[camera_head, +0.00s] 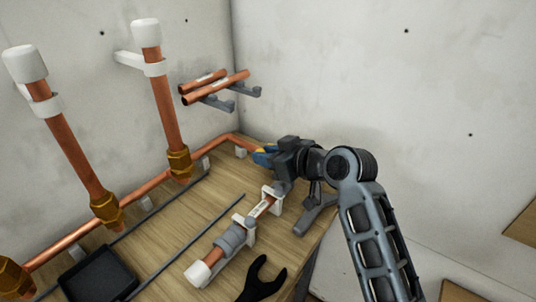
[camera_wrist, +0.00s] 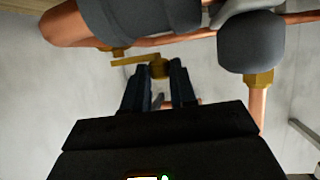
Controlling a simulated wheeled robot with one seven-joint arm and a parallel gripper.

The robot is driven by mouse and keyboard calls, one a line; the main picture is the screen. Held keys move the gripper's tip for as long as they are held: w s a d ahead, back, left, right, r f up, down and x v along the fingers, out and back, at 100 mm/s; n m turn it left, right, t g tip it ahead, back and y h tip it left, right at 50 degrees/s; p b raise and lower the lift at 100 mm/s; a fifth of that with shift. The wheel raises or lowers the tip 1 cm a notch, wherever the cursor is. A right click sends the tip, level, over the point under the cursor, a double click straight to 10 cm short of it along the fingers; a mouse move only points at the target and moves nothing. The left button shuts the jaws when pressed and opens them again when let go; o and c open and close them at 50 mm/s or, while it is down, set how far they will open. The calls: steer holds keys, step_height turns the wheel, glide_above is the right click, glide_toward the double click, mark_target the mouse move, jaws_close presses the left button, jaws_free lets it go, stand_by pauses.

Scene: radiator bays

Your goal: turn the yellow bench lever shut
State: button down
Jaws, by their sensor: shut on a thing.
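The yellow bench lever (camera_head: 261,150) shows as a small yellow piece at the back of the wooden bench, by the bend of the copper pipe. My gripper (camera_head: 264,156) reaches it from the right, with its fingers around the yellow piece and hiding most of it. In the wrist view, a yellow bar (camera_wrist: 134,60) runs left from a round brass-coloured part (camera_wrist: 160,68) that sits between my fingertips (camera_wrist: 160,78). My gripper is shut on the lever. The lever's exact angle to the pipe is hard to tell.
A short copper pipe (camera_head: 264,207) lies in white clamps on the bench, with a grey sleeve (camera_head: 230,238). A black tray (camera_head: 98,275) and a black wrench (camera_head: 262,281) are at the front. Upright copper pipes (camera_head: 168,110) stand left. Loose pipes (camera_head: 215,88) rest on wall brackets.

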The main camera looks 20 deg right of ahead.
steer(key=shift+w+a+m+t+h+p, duration=0.2)
steer(key=shift+a+m+t+h+p, duration=0.15)
steer(key=shift+m+h+p, duration=0.55)
steer(key=shift+w+a+m+t+h+p, duration=0.2)
steer(key=shift+a+m+t+h+p, duration=0.3)
steer(key=shift+p, duration=0.6)
steer(key=shift+d, duration=0.2)
steer(key=c, duration=0.9)
jaws_free()
steer(key=shift+g, duration=0.25)
steer(key=shift+v, duration=3.8)
steer(key=shift+a, duration=0.1)
steer(key=shift+s, duration=0.15)
